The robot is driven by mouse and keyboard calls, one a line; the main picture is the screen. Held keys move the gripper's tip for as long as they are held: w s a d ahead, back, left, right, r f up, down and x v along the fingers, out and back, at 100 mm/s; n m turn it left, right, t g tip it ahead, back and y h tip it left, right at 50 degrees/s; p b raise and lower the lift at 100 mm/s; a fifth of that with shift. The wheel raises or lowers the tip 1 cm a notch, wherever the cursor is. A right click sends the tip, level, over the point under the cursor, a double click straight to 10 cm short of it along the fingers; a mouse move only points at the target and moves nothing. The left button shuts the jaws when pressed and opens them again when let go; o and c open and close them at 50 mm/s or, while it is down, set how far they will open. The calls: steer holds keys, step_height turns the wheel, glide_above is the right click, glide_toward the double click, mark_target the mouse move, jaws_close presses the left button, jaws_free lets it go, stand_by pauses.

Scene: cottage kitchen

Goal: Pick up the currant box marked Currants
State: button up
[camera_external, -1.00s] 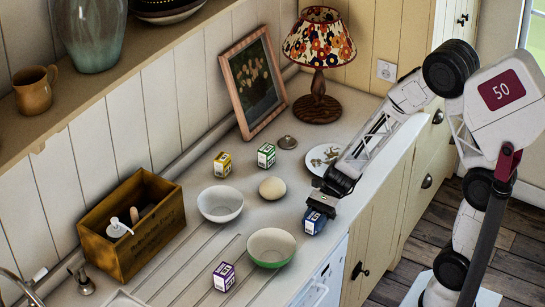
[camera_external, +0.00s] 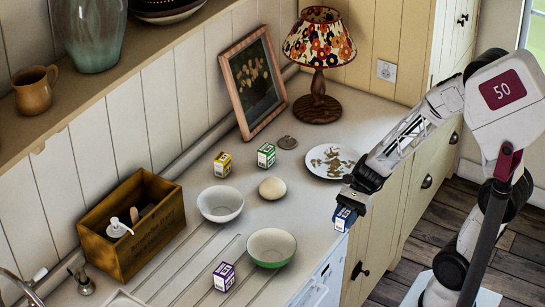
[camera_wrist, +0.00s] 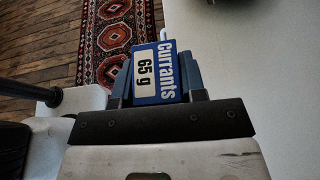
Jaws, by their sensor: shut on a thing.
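The currant box (camera_wrist: 159,73) is blue with a pale label reading "Currants" and "65 g" in the wrist view. It sits between the two fingers of my gripper (camera_wrist: 160,86), which is shut on it. In the external view, my gripper (camera_external: 352,202) holds the blue box (camera_external: 344,219) near the counter's front edge. The box appears raised off the counter top. Its far faces are hidden by the fingers.
A yellow box (camera_external: 222,165), a green box (camera_external: 266,155) and a purple box (camera_external: 224,277) stand on the counter. Bowls (camera_external: 221,204) (camera_external: 271,248), a round pale object (camera_external: 272,188), a patterned plate (camera_external: 332,161) and a lamp (camera_external: 318,108) are also there. A wooden crate (camera_external: 150,235) stands left.

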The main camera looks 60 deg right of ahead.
steer(key=s+d, duration=0.1)
steer(key=s, duration=0.5)
steer(key=shift+s+d+r, duration=0.15)
steer(key=shift+s+r, duration=0.05)
steer(key=shift+r, duration=0.1)
steer(key=shift+w, duration=0.15)
stand_by(0.4)
